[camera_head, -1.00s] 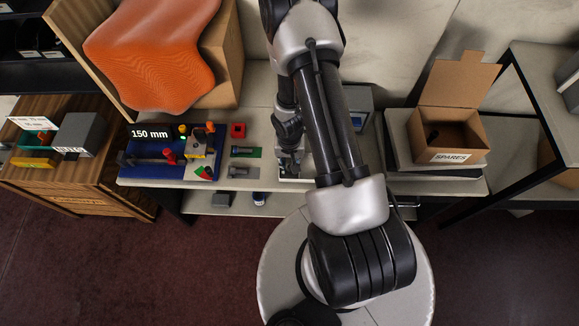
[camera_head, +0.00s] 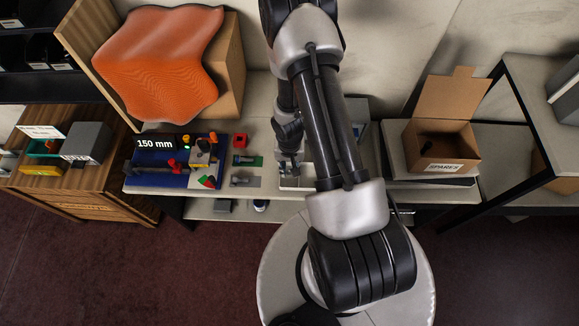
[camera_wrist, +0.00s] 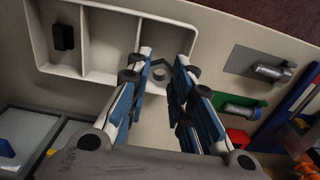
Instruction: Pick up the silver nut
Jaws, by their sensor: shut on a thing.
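In the head view my gripper (camera_head: 288,165) is low at the tray (camera_head: 296,183), partly behind my arm. The nut cannot be made out in the head view. Whether the nut touches the surface below is unclear.
One tray compartment holds a black block (camera_wrist: 63,37). Bolts lie on a grey plate (camera_wrist: 243,62) and a green plate (camera_wrist: 232,101). A blue board (camera_head: 150,178) is left of the gripper; an open SPARES box (camera_head: 440,150) stands right.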

